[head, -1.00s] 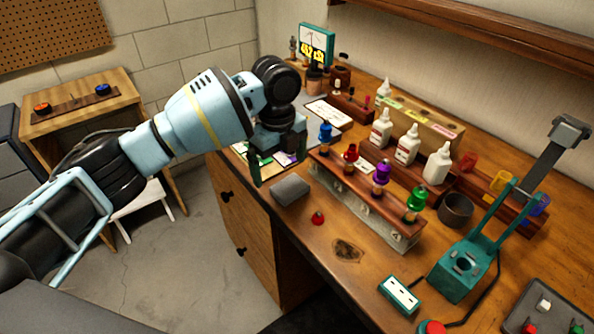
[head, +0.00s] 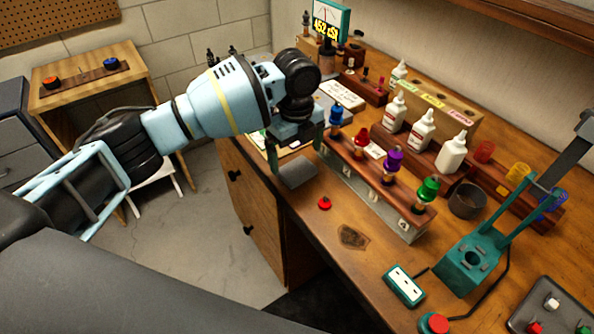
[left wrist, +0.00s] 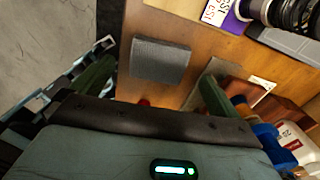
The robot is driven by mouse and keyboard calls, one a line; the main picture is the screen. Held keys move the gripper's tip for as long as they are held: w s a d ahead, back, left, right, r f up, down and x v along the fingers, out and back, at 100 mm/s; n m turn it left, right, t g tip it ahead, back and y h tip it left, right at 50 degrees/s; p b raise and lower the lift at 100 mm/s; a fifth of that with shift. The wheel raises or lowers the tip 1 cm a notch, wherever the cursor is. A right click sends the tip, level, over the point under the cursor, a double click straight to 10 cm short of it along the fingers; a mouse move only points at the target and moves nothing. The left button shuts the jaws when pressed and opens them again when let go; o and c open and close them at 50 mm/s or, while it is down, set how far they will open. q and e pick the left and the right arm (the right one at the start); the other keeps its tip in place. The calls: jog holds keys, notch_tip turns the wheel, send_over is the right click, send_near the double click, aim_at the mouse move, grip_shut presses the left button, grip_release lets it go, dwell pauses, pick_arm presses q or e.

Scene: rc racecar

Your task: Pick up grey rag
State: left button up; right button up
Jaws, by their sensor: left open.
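The grey rag (head: 298,172) is a flat folded block lying on the wooden workbench near its front left edge. It also shows in the left wrist view (left wrist: 160,61), lying ahead of the fingers and between their lines. My left gripper (head: 296,148) is open and empty, its green fingers pointing down just above and behind the rag. In the left wrist view my left gripper (left wrist: 152,85) shows its fingers spread wide, with the rag apart from both. My right gripper is not in view.
A rack with blue, red, purple and green bottles (head: 375,180) stands close to the right of the rag. A small red object (head: 324,203) lies in front of it. White bottles (head: 422,131) stand farther back. The bench's front edge is close on the left.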

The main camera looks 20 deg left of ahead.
aim_at(296, 167)
pick_arm(q)
jog(key=shift+f, duration=1.95)
jog(key=shift+s, duration=0.1)
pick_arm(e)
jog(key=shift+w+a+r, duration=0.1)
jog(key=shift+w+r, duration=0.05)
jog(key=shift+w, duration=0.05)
pick_arm(q)
jog(key=shift+c, duration=0.4)
jog(key=c, duration=0.9)
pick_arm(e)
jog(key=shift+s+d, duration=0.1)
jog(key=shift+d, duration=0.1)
pick_arm(q)
jog(key=shift+r, duration=0.1)
jog(key=shift+r, duration=0.4)
jog(key=r, duration=0.2)
jog(key=shift+s+r, duration=0.35)
jog(key=s, duration=0.5)
jog(key=s+d+r+p, duration=0.1)
jog(key=s, duration=0.4)
jog(key=s+d+p, duration=0.1)
jog(key=s, duration=0.4)
jog(key=shift+s+r, duration=0.1)
jog(key=shift+r, duration=0.1)
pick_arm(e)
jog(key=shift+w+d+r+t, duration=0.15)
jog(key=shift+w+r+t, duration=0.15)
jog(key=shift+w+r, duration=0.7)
